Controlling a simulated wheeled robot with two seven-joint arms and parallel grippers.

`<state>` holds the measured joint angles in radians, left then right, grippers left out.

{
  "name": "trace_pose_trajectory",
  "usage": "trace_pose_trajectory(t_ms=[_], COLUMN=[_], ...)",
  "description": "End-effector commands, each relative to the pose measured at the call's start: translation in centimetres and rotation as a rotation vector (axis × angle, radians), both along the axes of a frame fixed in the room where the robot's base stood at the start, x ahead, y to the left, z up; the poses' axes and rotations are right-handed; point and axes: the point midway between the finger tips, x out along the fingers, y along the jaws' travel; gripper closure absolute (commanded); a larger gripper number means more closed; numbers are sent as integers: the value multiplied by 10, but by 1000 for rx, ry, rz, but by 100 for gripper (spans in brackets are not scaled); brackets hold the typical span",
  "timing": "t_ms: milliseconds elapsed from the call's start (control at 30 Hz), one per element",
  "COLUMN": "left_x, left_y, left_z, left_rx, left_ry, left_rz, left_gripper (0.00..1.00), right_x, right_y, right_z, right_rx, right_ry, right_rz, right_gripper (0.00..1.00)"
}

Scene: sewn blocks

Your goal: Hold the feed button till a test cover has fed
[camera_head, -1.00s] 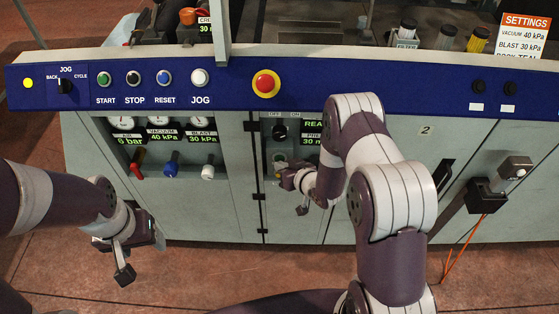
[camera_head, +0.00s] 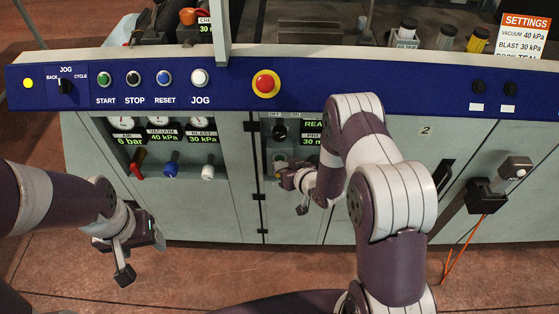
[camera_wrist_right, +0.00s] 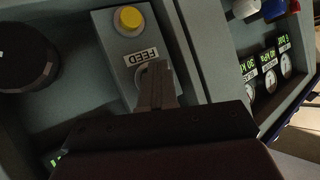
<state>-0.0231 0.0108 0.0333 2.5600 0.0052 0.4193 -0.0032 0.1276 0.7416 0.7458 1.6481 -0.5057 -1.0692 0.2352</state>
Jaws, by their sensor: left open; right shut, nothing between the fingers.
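A small grey box with a FEED label (camera_wrist_right: 141,57) shows in the right wrist view, the label upside down there. A yellow round button (camera_wrist_right: 129,18) sits on one side of the label. A round button or ring (camera_wrist_right: 144,76) sits on the other side, partly hidden behind my fingers. My right gripper (camera_wrist_right: 156,72) is shut and empty, its tips over that round part; whether they press it I cannot tell. In the head view my right gripper (camera_head: 281,177) reaches into the cabinet recess. My left gripper (camera_head: 158,238) is open and empty, in front of the cabinet at the left.
A blue panel (camera_head: 225,88) carries START, STOP, RESET and JOG buttons and a red emergency stop (camera_head: 265,84). Gauges (camera_head: 160,122) and coloured valves (camera_head: 171,165) sit in the left recess. A dark round knob (camera_wrist_right: 25,55) stands beside the feed box. The floor (camera_head: 210,275) in front is clear.

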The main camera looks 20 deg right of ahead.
Motion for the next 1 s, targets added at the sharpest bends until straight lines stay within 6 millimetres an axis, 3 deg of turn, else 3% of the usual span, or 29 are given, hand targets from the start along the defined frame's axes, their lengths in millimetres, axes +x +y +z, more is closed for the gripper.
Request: trace_pose_trajectory(t_ms=[633, 1000], left_x=[0, 0], left_y=[0, 0], left_z=[0, 6], left_rx=[0, 0], left_ry=[0, 0], left_rz=[0, 0], left_gripper=[35, 35], right_x=[0, -16], right_y=[0, 5], right_z=[1, 0], right_rx=[1, 0], right_ry=[-2, 0], right_rz=[0, 0], right_gripper=[100, 100])
